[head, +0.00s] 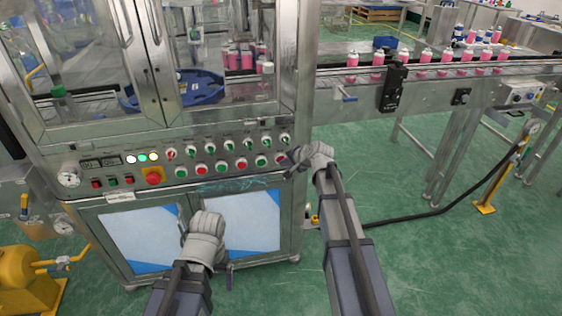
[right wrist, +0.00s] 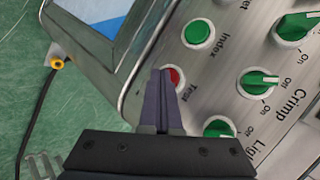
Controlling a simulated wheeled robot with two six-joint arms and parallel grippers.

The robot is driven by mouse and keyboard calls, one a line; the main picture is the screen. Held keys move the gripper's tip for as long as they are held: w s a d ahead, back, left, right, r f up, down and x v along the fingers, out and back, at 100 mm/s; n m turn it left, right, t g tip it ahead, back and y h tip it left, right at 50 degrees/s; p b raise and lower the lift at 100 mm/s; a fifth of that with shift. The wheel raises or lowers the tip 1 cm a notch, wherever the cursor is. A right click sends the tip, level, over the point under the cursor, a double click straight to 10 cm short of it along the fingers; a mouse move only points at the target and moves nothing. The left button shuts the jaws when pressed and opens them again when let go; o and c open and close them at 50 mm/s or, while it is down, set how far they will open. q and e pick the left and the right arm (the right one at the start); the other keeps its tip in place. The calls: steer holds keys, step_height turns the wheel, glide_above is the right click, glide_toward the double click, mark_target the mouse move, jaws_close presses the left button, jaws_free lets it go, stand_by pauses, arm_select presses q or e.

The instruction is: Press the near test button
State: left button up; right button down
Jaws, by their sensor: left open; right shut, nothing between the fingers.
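The red test button (right wrist: 174,78), labelled "Test", sits on the steel control panel (head: 120,178). In the right wrist view it is partly hidden behind the fingertips of my right gripper (right wrist: 165,74). That gripper is shut and empty, with its tips over the button; I cannot tell whether they touch it. In the head view my right gripper (head: 294,162) is at the right end of the lower button row. My left gripper (head: 206,224) is in front of the cabinet doors below the panel, open and away from the buttons; its fingers are hard to make out.
A green "Index" button (right wrist: 198,33) is beside the test button. Green selector knobs (right wrist: 258,82) sit close by. A red emergency stop (head: 153,176) is at the panel's left. A conveyor (head: 430,75) with pink cans runs right. Floor is open at lower right.

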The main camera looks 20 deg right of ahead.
steer(key=shift+s, duration=0.8)
steer(key=shift+s, duration=0.1)
steer(key=s, duration=0.4)
steer(key=shift+s+a, duration=0.1)
steer(key=shift+s, duration=0.3)
stand_by(0.5)
